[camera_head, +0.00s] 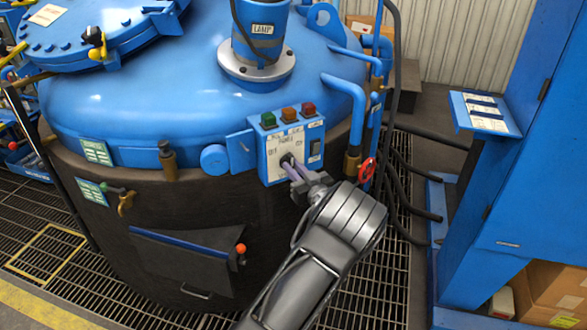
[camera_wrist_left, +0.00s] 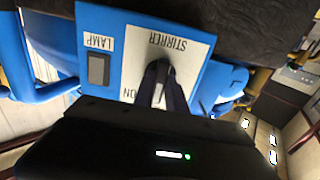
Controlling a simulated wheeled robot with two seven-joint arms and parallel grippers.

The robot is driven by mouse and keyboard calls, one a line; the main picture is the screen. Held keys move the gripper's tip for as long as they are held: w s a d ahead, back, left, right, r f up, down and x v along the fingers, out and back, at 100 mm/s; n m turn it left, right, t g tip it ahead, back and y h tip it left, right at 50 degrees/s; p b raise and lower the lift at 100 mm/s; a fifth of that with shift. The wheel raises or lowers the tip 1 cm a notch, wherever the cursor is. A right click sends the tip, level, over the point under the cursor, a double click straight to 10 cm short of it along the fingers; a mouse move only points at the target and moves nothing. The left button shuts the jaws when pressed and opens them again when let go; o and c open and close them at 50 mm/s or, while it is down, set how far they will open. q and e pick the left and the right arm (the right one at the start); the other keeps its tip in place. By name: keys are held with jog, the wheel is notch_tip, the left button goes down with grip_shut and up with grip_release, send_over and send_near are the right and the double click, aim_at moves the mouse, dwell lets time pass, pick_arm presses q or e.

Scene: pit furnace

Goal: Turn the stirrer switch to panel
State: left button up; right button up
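The blue control box (camera_head: 290,150) is on the side of the blue furnace. Its white face carries the labels OFF, PANEL and STIRRER, with a dark stirrer switch (camera_head: 286,160) low in the middle. My left gripper (camera_head: 291,171) reaches it from the lower right, its two fingers close together at the knob. In the left wrist view the stirrer switch (camera_wrist_left: 157,72) sits between the narrowly spaced fingertips, which look closed on its sides. The fingers partly cover the knob and the ON label, so its pointing direction is hard to read. My right gripper is out of view.
Green, orange and red buttons (camera_head: 289,114) top the box, and a black lamp switch (camera_head: 316,149) is beside the stirrer face. Blue pipes (camera_head: 347,100), a red valve wheel (camera_head: 367,171) and black hoses are close on the right. A blue cabinet (camera_head: 535,190) stands further right.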

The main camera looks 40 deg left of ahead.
pick_arm(q)
jog(key=o, duration=0.5)
jog(key=shift+c, duration=0.2)
jog(key=b+v, duration=0.1)
jog(key=v, duration=0.6)
jog(key=shift+d, duration=0.35)
jog(key=shift+s, duration=0.15)
